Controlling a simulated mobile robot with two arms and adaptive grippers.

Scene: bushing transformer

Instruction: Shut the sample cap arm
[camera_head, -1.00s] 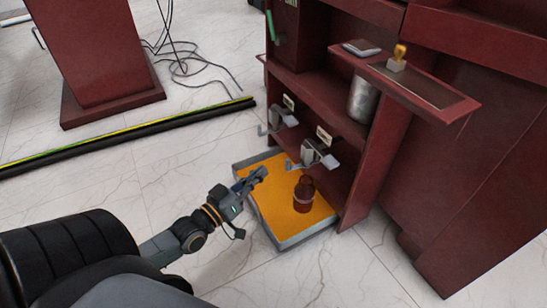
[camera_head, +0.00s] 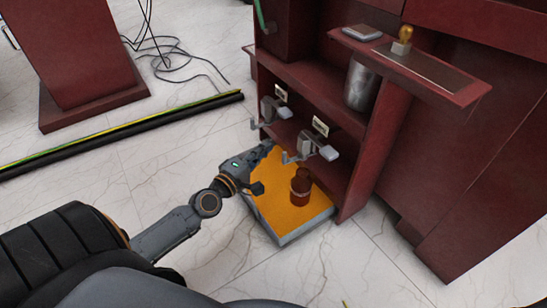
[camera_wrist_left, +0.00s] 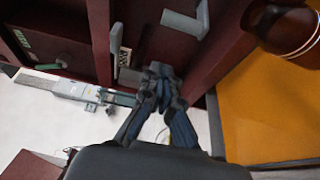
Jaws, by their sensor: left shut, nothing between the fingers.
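Two grey metal fixtures with pale levers sit on the front of the dark red cabinet. One is the left fixture (camera_head: 270,110) and the other is the right fixture (camera_head: 311,148). I cannot tell which part is the sample cap arm. My left gripper (camera_head: 265,148) is shut and empty, low at the cabinet front, just below and between the fixtures. In the left wrist view, the gripper's fingertips (camera_wrist_left: 158,74) are together close to the red cabinet edge, with a pale lever (camera_wrist_left: 184,23) above them. Contact cannot be told. My right gripper is not in view.
An orange-floored tray (camera_head: 290,239) lies on the floor below the fixtures, holding a brown bottle (camera_head: 301,186). A metal canister (camera_head: 361,92) stands on the shelf. A black cable strip (camera_head: 120,132) crosses the tiled floor to the left.

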